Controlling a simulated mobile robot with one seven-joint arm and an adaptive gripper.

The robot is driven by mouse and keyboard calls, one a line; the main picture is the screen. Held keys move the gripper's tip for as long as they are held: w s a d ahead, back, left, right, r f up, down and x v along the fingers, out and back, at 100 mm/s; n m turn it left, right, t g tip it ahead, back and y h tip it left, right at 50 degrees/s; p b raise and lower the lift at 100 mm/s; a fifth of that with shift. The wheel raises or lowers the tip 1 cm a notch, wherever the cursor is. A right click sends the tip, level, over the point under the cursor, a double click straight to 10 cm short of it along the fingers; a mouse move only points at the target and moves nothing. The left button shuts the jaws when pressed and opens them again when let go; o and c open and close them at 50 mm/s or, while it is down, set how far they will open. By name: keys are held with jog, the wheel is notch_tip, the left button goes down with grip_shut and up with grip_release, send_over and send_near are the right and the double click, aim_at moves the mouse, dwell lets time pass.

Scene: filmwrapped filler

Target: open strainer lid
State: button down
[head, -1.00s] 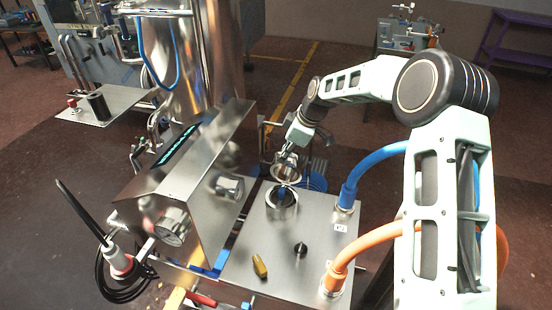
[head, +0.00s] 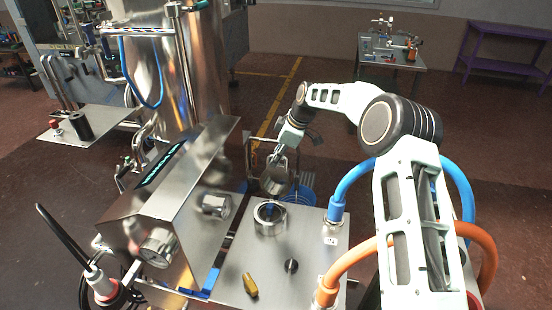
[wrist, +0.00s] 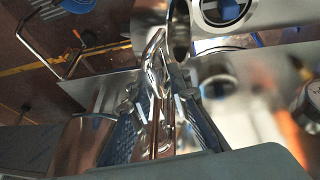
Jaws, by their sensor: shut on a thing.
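The strainer (head: 270,219) is a round metal cup set in the steel plate, and its mouth shows uncovered. Its round metal lid (head: 275,182) stands tilted up behind the mouth, on the far side. My gripper (head: 279,156) is at the top of the lid. In the wrist view the gripper (wrist: 161,112) is shut on the lid's shiny metal handle (wrist: 155,48), with a dark padded finger on each side. The strainer's ring (wrist: 228,12) shows at the top right there. The lid's hinge cannot be made out.
A steel control box (head: 175,185) stands left of the strainer. A blue hose (head: 345,185) and an orange hose (head: 350,265) rise at the right. A yellow piece (head: 250,285) and a black knob (head: 291,266) are on the plate (head: 235,262) in front.

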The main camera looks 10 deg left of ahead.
jog(key=shift+a, duration=0.15)
jog(key=c, duration=2.3)
grip_release()
jog(key=shift+o, duration=1.4)
jog(key=shift+w+a+f, duration=0.1)
jog(key=shift+f, duration=0.05)
jog(key=v, duration=1.2)
